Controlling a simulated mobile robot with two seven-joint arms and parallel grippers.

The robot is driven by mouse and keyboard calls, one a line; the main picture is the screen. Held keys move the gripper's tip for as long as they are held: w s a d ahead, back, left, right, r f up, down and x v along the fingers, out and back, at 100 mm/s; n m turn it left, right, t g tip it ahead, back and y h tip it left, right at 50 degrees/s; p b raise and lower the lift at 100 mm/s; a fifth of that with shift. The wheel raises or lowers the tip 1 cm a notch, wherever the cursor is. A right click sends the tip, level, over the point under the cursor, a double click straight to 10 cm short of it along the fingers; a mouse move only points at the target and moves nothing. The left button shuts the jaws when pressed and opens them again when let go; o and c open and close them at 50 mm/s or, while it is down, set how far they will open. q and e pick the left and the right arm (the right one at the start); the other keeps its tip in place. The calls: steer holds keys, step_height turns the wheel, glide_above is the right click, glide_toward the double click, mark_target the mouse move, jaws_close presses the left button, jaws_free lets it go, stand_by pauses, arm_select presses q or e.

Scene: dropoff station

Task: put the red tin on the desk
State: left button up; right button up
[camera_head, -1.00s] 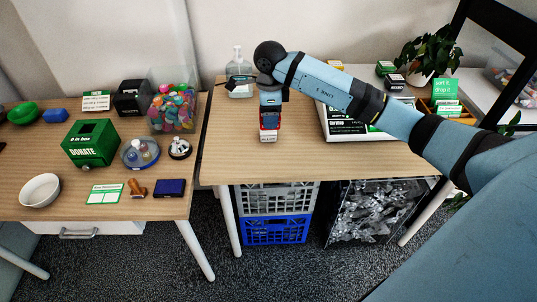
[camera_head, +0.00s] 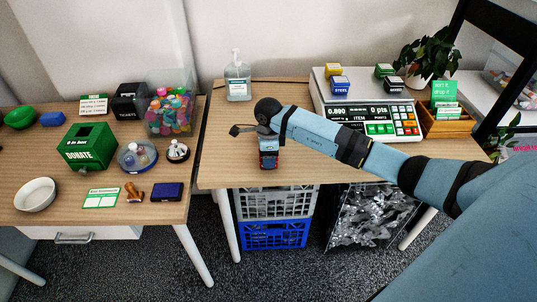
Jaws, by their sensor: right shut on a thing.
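The gripper and wrist hide the tin's upper part. A second wooden desk (camera_head: 60,195) stands to the left. My left gripper is not in view.
The right table bears a sanitizer bottle (camera_head: 238,82), a scale (camera_head: 350,112) with small tins on it, and a wooden tray (camera_head: 447,127). The left desk bears a green donation box (camera_head: 88,147), a white bowl (camera_head: 37,194) and a bell (camera_head: 177,152). Crates (camera_head: 275,235) stand underneath.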

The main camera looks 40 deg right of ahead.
steer(key=shift+f, duration=0.15)
steer(key=o, duration=1)
steer(key=shift+o, duration=0.2)
